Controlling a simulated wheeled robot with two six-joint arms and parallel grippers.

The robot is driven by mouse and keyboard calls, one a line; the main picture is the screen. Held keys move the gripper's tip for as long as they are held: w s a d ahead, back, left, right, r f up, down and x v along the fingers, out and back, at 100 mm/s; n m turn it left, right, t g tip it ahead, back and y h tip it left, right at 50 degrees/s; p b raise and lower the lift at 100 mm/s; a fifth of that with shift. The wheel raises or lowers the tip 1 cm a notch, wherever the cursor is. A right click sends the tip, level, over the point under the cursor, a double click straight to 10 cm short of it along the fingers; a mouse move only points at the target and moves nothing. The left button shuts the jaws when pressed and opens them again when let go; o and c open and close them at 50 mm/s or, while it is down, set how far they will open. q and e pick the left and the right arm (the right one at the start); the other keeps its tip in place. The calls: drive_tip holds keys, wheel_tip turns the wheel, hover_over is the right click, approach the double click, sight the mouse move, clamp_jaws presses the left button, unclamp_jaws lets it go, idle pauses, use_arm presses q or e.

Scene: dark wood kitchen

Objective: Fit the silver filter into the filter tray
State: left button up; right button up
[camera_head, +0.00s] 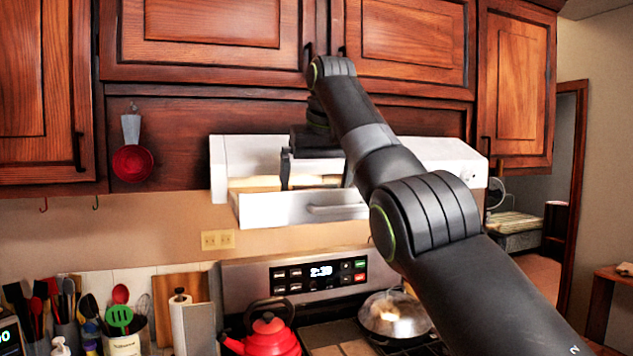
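The filter tray (275,210) is the white drawer with a handle, pulled out from under the white range hood (235,155). My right arm reaches in from the lower right. My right gripper (317,172) points down at the hood, over or just behind the tray's front. Its dark fingers look spread apart, one on the left and one partly behind the arm. A pale surface shows between them. I cannot make out the silver filter; the tray's inside is mostly hidden by its front and my arm. My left gripper is not in view.
Wooden cabinets (210,50) hang close above the hood. Below are the stove panel (320,275), a red kettle (265,335) and a lidded pan (393,315). Utensils (120,318) stand at lower left. A red measuring scoop (132,163) hangs left of the hood.

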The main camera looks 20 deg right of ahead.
drive_tip(key=p+v, duration=0.4)
drive_tip(key=v, duration=0.8)
